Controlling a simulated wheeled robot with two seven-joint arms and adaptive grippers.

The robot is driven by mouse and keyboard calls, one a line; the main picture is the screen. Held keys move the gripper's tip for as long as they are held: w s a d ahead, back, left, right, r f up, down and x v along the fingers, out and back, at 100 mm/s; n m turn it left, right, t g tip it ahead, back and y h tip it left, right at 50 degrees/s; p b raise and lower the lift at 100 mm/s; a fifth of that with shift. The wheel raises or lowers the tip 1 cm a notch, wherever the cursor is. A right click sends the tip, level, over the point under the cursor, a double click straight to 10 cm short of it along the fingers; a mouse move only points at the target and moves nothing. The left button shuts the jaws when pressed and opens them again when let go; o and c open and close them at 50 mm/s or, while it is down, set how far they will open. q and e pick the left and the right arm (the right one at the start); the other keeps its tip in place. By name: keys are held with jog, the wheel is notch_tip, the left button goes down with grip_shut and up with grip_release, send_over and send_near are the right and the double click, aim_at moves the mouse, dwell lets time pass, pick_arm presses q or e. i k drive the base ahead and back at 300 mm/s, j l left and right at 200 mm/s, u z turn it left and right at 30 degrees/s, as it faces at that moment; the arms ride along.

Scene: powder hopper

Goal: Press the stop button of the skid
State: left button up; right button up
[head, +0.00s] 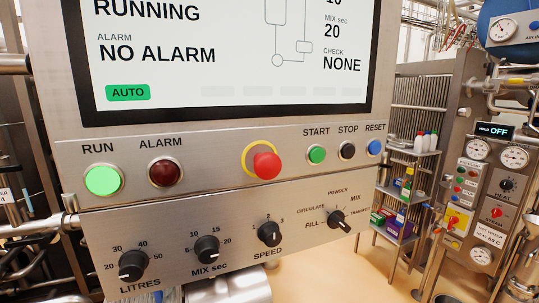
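The skid's control panel fills the middle of the head view. The stop button (347,150) is a small black round button under the label STOP, in the upper right row of the panel. The green start button (316,154) is just left of it and the blue reset button (375,147) just right of it. A large red mushroom button (267,165) with a yellow ring sits further left. The green run lamp (103,180) is lit and the alarm lamp (165,172) is dark red. Neither of my grippers is in view.
The screen (220,50) above reads RUNNING, NO ALARM and AUTO. Below the buttons are the litres knob (132,265), mix knob (207,249), speed knob (269,233) and a mode selector (337,219). A bottle shelf (412,155) and a gauge panel (490,190) stand behind at right.

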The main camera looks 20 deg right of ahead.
aim_at(348, 152)
jog(key=z, duration=1.25)
